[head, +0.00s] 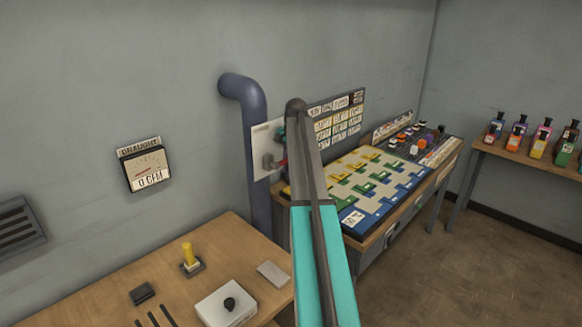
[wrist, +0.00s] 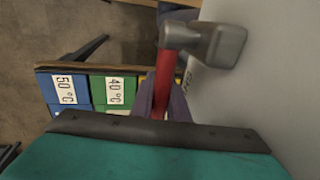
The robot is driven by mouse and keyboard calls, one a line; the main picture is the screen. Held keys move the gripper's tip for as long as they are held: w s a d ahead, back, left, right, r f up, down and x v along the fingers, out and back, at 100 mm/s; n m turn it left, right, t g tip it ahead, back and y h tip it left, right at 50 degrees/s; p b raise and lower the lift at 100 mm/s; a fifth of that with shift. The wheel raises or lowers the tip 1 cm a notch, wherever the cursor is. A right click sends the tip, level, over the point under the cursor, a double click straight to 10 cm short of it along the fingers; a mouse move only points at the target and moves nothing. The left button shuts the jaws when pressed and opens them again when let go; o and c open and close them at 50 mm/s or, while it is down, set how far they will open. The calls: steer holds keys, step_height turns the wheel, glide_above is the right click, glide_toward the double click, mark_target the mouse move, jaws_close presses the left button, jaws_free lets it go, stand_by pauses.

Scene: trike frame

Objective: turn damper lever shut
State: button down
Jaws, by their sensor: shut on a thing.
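The damper lever has a red handle (wrist: 177,36) on a grey hub (wrist: 222,46), close to the pale plate in the wrist view. My gripper (wrist: 160,103) is shut on the red handle, one finger on each side of it. In the head view the grey hub (head: 268,161) sits on the white plate (head: 264,140) beside the blue pipe. The draught gauge (head: 149,171) on the wall reads 0 CFM.
The blue pipe (head: 245,95) runs down the wall behind the plate. A wooden bench (head: 225,255) stands at front left with a yellow-handled lever (head: 188,254). A table with a colored board (head: 375,185) is at right. Bottles (head: 540,138) stand on a far shelf.

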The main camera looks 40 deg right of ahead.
steer(key=c, duration=1.7)
jaws_free()
steer(key=shift+s+d+f, duration=0.1)
steer(key=shift+d+f, duration=0.1)
steer(key=shift+a+r, duration=0.1)
steer(key=shift+a, duration=0.05)
steer(key=shift+r, duration=0.15)
steer(key=b+v, duration=0.3)
steer(key=v, duration=1)
steer(key=shift+r, duration=0.25)
steer(key=shift+r, duration=0.1)
